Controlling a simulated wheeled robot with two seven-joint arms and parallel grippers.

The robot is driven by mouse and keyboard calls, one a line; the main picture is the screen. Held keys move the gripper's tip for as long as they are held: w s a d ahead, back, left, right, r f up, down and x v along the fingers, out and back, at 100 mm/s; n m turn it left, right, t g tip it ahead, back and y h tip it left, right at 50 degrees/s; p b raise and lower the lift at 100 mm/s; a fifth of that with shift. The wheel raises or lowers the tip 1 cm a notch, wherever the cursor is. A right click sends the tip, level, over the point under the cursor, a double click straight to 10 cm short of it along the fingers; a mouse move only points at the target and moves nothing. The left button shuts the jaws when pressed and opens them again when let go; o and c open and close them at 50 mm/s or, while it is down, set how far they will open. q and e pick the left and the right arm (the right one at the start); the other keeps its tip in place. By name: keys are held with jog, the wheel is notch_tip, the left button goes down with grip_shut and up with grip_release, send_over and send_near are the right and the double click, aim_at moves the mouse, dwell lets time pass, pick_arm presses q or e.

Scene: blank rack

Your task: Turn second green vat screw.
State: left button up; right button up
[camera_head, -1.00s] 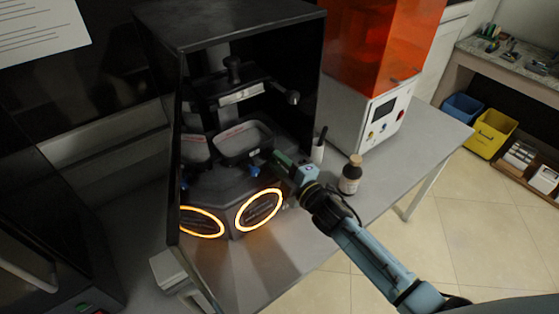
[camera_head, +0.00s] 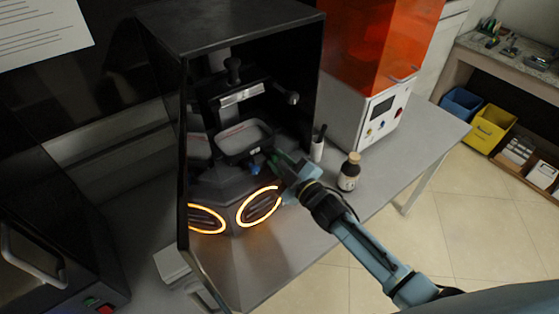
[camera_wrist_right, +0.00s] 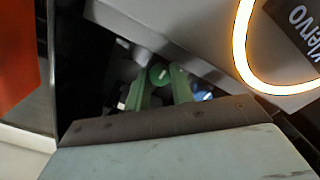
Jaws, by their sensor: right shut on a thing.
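The green vat screw (camera_wrist_right: 158,75) shows as a round green knob with a pale slot in the right wrist view. It sits between the green fingers of my right gripper (camera_wrist_right: 158,88), which is shut on it. In the head view, my right gripper (camera_head: 274,161) reaches in from the right to the front right corner of the grey vat (camera_head: 243,138), inside the open black printer (camera_head: 250,30). The gripper hides the screw there. A blue knob (camera_head: 255,169) is just left of the fingers. My left gripper is not in view.
Two glowing orange rings (camera_head: 258,206) are on the printer's front, below the vat. A brown bottle (camera_head: 349,172) and a white cup (camera_head: 318,148) stand close beside my right arm. An orange-covered machine (camera_head: 375,90) stands behind them. The grey table (camera_head: 290,262) is clear in front.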

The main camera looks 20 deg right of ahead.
grip_shut()
jog(key=o, duration=0.9)
grip_release()
jog(key=shift+o, duration=0.2)
jog(key=shift+s, duration=0.1)
jog(key=v, duration=1.3)
jog(key=shift+s, duration=0.1)
